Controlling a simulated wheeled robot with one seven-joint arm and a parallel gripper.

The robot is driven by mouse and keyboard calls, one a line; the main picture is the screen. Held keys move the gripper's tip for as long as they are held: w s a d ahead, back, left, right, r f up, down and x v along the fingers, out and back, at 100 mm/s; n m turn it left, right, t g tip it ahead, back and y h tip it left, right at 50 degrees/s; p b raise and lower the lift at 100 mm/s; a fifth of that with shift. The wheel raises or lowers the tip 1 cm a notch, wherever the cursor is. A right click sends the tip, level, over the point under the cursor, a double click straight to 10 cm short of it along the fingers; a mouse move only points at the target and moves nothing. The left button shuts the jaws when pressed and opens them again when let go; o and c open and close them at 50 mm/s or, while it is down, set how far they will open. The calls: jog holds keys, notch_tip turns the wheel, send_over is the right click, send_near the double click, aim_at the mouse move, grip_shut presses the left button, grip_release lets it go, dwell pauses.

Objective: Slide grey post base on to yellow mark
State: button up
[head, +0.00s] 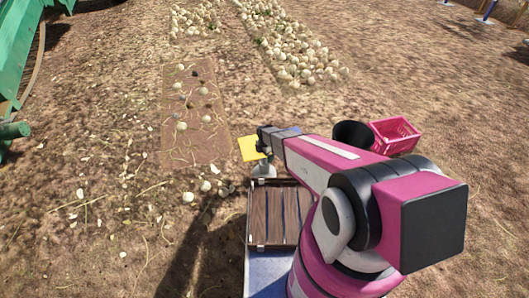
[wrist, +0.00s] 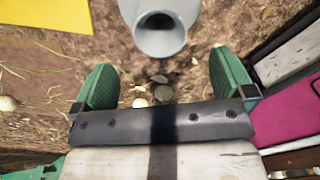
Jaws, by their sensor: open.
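The grey post base (head: 264,171) stands on the ground just past the wooden crate, partly hidden by my arm. In the wrist view a grey rounded piece with a hollow end (wrist: 160,38) shows at the top middle, ahead of my fingers; it looks like the same post base. The yellow mark (head: 248,149) is a flat square just behind and left of the base; its edge shows at the top left of the wrist view (wrist: 45,14). My gripper (wrist: 163,80) is open, its two green fingers apart with nothing between them.
A wooden slatted crate (head: 280,214) stands close in front of the base. A pink crate (head: 395,136) and a black bucket (head: 352,134) are to the right. A brown patch with onions (head: 195,118) lies to the left, with green machinery (head: 22,50) beyond.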

aim_at(264, 162)
notch_tip(264, 162, down, 8)
jog(key=shift+r, duration=0.1)
dwell(0.4)
